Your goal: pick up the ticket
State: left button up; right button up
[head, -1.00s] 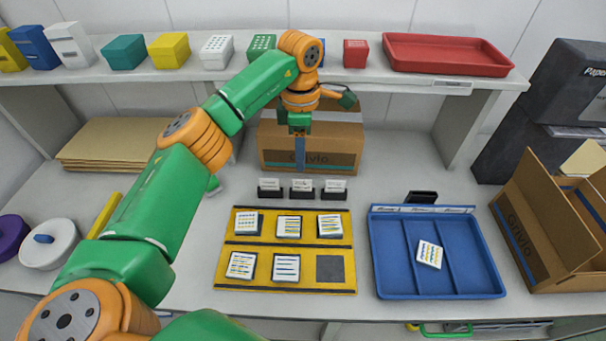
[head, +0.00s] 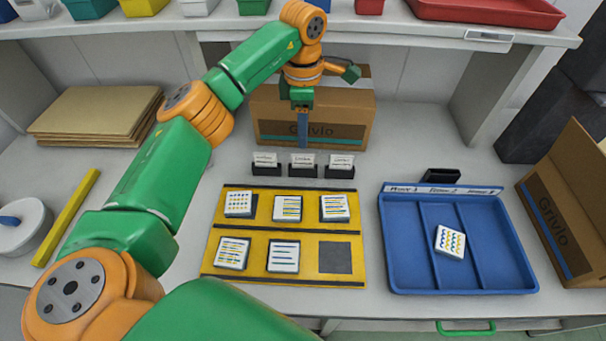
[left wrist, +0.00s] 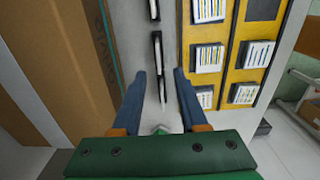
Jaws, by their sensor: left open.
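Three small white cards with printed lines stand upright in black holders in a row behind the yellow board: a left card (head: 265,158), a middle card (head: 302,159) and a right card (head: 342,160). Which one is the ticket I cannot tell. My left gripper (head: 303,146) is open, pointing down just behind the middle holder, in front of the cardboard box. In the left wrist view its two blue fingers (left wrist: 164,75) are spread apart, with the holders (left wrist: 158,55) in line ahead and between them. Nothing is seen held. My right gripper is not in view.
The yellow board (head: 290,247) bears several white patterned tiles and one dark empty square. A blue tray (head: 400,270) to its right holds one tile (head: 450,242). A cardboard box (head: 350,115) stands close behind my gripper; a shelf (head: 440,25) runs above.

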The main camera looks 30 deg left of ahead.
aim_at(303, 157)
pick_arm(q)
notch_tip(303, 157, down, 2)
jog(key=shift+w+f+b, duration=0.15)
jog(key=shift+f+b, duration=0.1)
jog(key=shift+b, duration=0.2)
jog(key=shift+f+p, duration=0.5)
jog(key=shift+f, duration=0.1)
notch_tip(303, 157, down, 5)
jog(key=shift+a+f+p, duration=0.1)
jog(key=shift+p, duration=0.95)
jog(key=shift+f, duration=0.15)
grip_shut()
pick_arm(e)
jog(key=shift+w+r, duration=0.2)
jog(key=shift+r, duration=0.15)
